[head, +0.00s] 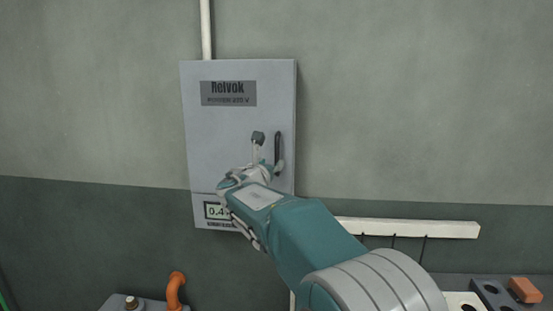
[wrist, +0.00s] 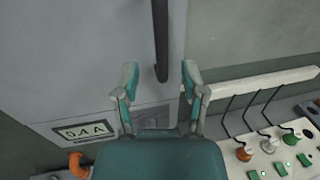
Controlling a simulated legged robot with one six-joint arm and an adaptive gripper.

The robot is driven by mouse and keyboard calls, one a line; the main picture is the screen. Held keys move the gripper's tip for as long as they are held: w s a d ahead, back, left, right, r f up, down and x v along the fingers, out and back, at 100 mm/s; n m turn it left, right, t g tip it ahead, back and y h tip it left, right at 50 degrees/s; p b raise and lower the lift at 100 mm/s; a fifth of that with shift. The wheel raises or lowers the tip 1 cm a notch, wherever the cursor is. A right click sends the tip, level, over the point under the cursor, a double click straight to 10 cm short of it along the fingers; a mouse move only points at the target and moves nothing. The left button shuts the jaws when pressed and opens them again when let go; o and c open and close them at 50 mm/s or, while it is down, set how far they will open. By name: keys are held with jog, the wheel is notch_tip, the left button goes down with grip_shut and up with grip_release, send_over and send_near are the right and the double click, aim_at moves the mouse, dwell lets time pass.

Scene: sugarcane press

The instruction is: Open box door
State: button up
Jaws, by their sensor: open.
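The grey box (head: 220,140) hangs on the wall, with a dark "Relvok" label near its top and a small display near its bottom. Its door looks shut. A black vertical handle (head: 278,150) is on the right side of the door; it also shows in the wrist view (wrist: 160,40). My gripper (wrist: 159,78) is open, its two fingertips on either side of the handle's lower end in the wrist view. Whether it touches the handle cannot be told. In the head view my arm covers the lower right part of the box.
A white rail (head: 410,228) with hanging black cables is on the wall to the right. Below it is a panel (wrist: 270,165) with knobs and green lights. An orange pipe (head: 176,290) stands at the lower left. The wall around the box's upper part is clear, apart from a conduit (head: 206,30).

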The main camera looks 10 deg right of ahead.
aim_at(276, 158)
jog(key=x, duration=0.5)
jog(key=shift+w+d, duration=0.1)
grip_shut()
